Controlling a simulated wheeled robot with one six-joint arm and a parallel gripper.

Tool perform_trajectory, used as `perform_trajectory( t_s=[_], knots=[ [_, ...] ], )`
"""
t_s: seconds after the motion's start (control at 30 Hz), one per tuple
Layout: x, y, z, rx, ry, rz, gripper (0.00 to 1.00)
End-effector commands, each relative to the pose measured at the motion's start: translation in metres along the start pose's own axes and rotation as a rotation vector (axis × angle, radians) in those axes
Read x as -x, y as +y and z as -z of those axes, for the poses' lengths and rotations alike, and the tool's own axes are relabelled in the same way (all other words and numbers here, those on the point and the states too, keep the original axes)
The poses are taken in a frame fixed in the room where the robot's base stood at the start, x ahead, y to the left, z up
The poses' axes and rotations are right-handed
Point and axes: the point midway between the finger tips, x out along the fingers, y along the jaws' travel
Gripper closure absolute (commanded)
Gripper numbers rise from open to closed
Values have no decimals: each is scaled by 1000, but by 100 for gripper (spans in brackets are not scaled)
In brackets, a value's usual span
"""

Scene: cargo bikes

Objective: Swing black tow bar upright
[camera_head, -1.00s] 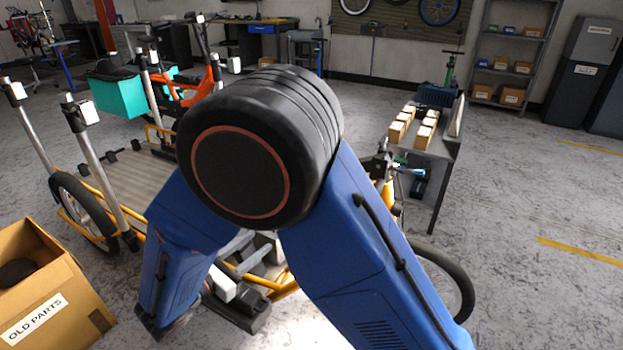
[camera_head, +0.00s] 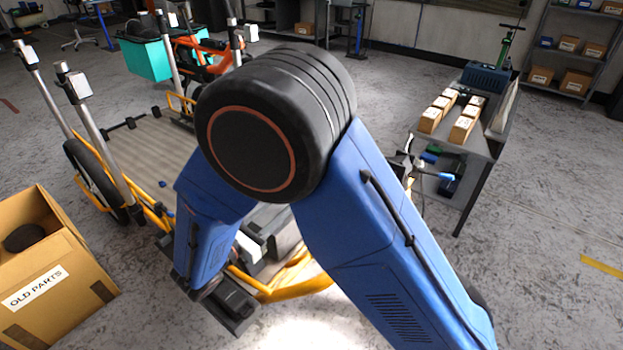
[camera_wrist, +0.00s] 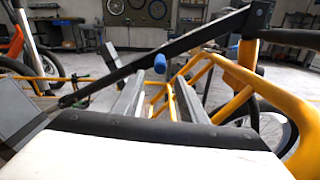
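A long black bar (camera_wrist: 165,52), which looks like the tow bar, slants across the wrist view from low on the left to high on the right. In the head view my arm hides the bar and most of the gripper.
A yellow-framed cargo bike (camera_head: 155,150) with a flat deck lies under and left of my arm. An OLD PARTS box (camera_head: 90,270) stands at the left front. A grey table (camera_head: 485,160) with small boxes stands right.

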Motion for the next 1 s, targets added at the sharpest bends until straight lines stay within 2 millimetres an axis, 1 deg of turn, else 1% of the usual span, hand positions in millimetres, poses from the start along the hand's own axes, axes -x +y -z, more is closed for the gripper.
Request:
perform_trajectory(
  t_s=[0.03,0.2,0.7,0.8,1.0],
  knots=[
    [-10,-1,0,0,0,4,61],
    [-40,-1,0,0,0,3,61],
    [-124,-1,0,0,1,4,61],
    [-137,-1,0,0,0,3,61],
    [-152,0,0,0,1,1,61]
  ],
)
